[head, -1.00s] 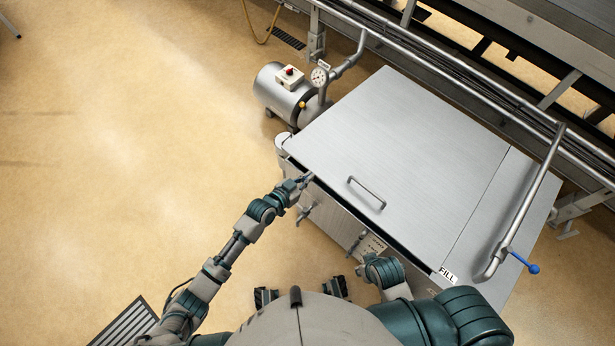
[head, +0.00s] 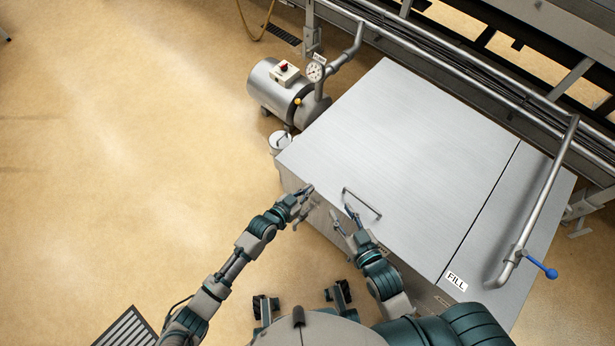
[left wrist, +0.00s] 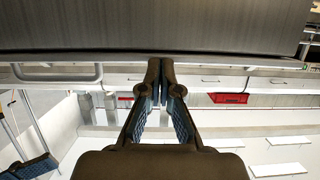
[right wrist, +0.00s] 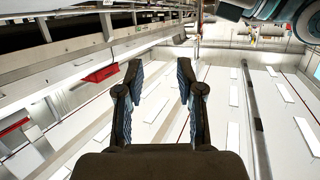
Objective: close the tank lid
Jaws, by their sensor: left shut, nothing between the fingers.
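The tank lid (head: 400,130) is a broad brushed-metal panel. It lies over the tank, and no dark gap shows along its front edge in the head view. Its bar handle (head: 364,202) is near the front edge; it also shows in the left wrist view (left wrist: 55,79). My left gripper (head: 306,190) is shut and empty at the lid's front left edge; whether it touches is unclear. In the left wrist view its fingertips (left wrist: 160,65) meet just below the grey panel. My right gripper (head: 343,213) is open and empty in front of the lid, near the handle.
A fixed panel with a FILL label (head: 456,281) and a pipe with a blue lever (head: 541,267) lie to the right. A motor unit with a gauge (head: 315,72) stands behind left. Rails run along the back. The floor at left is clear.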

